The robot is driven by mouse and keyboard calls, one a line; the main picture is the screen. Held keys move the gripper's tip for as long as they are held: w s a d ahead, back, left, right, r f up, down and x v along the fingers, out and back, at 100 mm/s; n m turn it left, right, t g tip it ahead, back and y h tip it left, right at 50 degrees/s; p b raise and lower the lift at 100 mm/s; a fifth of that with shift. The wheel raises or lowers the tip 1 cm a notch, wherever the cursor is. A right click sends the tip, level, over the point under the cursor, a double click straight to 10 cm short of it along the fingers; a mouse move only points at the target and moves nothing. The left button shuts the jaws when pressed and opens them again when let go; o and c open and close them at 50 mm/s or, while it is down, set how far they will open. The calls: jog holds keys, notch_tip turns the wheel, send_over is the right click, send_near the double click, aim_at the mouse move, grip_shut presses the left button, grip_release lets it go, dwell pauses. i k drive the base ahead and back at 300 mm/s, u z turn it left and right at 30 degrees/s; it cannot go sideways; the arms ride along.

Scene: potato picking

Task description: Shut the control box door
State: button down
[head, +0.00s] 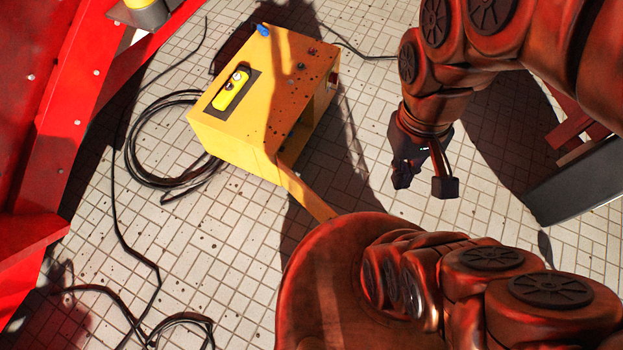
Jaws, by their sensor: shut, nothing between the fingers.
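The yellow control box (235,137) stands on the tiled floor at the upper middle of the head view. Its right side is open and dark inside. Its yellow door (306,191) is swung open from the box's near corner and shows almost edge-on, pointing down and right. My arm partly covers the door's far end.
Black cables (165,150) lie coiled left of the box, and more run along the floor at lower left. A red structure (60,110) fills the left edge. A dark grey panel (580,180) is at the far right. Tiled floor (235,235) is free below the box.

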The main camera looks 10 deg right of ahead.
aim_at(302, 193)
jog(key=k, duration=0.65)
jog(key=u, duration=0.4)
jog(key=i, duration=0.5)
jog(key=z, duration=0.1)
jog(key=k, duration=0.5)
jog(key=u, duration=1.35)
jog(key=i, duration=0.25)
jog(key=u, duration=0.6)
